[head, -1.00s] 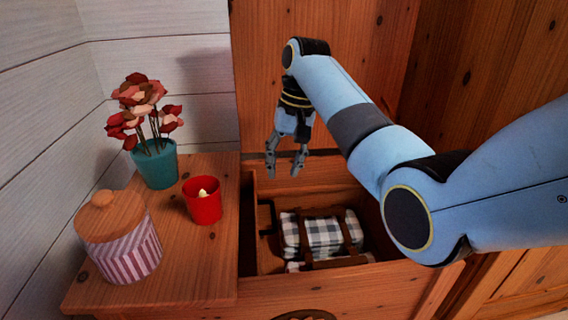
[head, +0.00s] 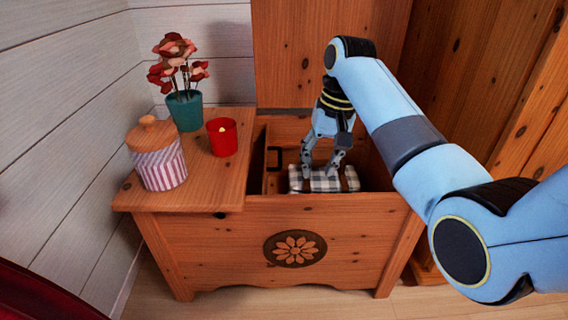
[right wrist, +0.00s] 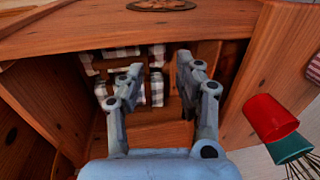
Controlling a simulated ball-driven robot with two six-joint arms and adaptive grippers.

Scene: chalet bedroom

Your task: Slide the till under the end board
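The till (head: 272,177) is a wooden piece inside the chest's left part, with a black handle (head: 274,158) on it. Its left side sits close to the end board (head: 187,192), the fixed wooden top at the chest's left end. My right gripper (head: 320,172) points down into the chest opening, to the right of the handle and apart from it. Its two fingers are spread with nothing between them, as the right wrist view (right wrist: 160,66) also shows. A checkered cloth bundle (head: 350,180) lies by the fingertips; whether they touch it I cannot tell. My left gripper is out of view.
A striped jar (head: 160,168), a red candle cup (head: 222,138) and a teal flower pot (head: 185,112) stand on the end board. The chest's front wall (head: 230,240) and raised lid (head: 310,60) bound the opening.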

